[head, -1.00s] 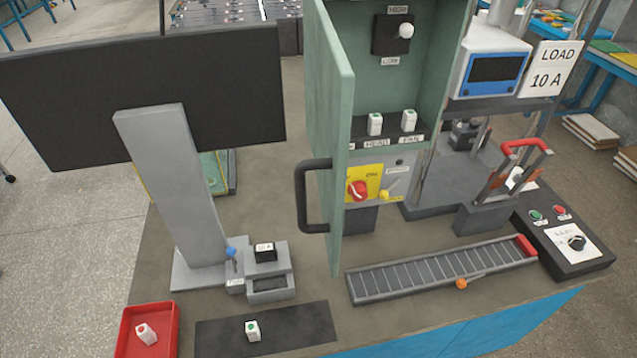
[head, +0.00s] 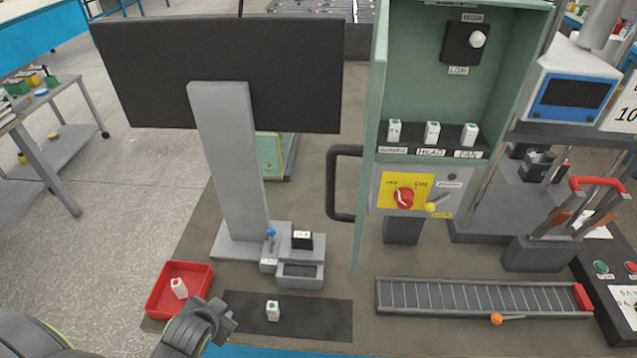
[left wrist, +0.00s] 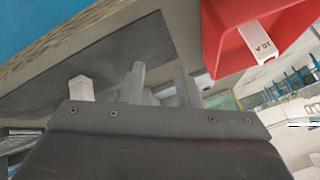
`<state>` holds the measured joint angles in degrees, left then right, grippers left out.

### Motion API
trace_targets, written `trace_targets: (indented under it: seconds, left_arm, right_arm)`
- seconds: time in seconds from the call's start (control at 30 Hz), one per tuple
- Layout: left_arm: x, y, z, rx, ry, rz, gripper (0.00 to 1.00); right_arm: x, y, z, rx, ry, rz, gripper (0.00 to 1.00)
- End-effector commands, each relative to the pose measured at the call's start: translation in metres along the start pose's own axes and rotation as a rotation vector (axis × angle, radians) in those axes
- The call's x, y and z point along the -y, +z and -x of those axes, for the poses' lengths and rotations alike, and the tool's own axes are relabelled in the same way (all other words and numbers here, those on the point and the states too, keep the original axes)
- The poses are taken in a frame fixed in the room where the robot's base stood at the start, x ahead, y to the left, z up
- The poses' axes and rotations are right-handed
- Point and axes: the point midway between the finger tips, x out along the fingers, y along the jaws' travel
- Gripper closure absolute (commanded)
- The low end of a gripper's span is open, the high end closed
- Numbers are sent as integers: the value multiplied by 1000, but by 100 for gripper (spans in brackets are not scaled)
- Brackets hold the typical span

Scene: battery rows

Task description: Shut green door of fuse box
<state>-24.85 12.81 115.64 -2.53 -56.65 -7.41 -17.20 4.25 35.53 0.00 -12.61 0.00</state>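The green fuse box door (head: 371,150) stands open in the head view, seen nearly edge-on. Its dark handle (head: 333,185) sticks out to the left. The green fuse box (head: 430,40) holds several white fuses on a dark shelf and a HIGH/LOW knob panel (head: 465,44). My left gripper (head: 228,312) is low in the head view, between the red tray and the dark mat, well left of and below the handle. In the left wrist view its two fingers (left wrist: 160,85) stand apart with nothing clearly between them. My right gripper is not in view.
A red tray (head: 156,292) with a white fuse (head: 179,288) and a dark mat (head: 320,312) with another fuse (head: 273,311) lie in front. A monitor on a grey stand (head: 228,160) rises left of the door. A ribbed track (head: 470,297) lies right of it.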

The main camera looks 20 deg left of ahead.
Motion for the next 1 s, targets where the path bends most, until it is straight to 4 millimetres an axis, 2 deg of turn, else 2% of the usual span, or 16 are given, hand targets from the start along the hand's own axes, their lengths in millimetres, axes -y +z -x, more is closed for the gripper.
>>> trace_targets:
  seconds: [0.03, 0.13, 0.27, 0.4, 0.47, 0.6, 0.7, 0.8, 0.9, 1.0]
  left_arm:
    - [16, -22, -3, -80, -38, -65, 70]
    - [44, -72, -2, -257, -122, -212, 70]
    - [80, -144, 15, -511, -261, -440, 70]
    - [105, -217, 50, -782, -432, -698, 70]
    - [111, -244, 70, -894, -509, -808, 70]
    - [118, -296, 122, -1150, -701, -1065, 70]
    - [116, -322, 160, -1327, -844, -1246, 70]
    - [110, -338, 199, -1503, -993, -1422, 70]
    - [103, -344, 234, -1678, -1144, -1593, 70]
    - [97, -341, 265, -1852, -1291, -1755, 70]
  right_arm:
    - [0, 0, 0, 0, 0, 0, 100]
    - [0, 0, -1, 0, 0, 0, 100]
    - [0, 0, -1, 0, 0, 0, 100]
    - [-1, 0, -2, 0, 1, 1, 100]
    - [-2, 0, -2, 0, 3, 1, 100]
    - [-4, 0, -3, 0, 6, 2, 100]
    - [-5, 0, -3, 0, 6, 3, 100]
    - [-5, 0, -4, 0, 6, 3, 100]
    - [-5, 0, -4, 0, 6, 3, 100]
    - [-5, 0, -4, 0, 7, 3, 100]
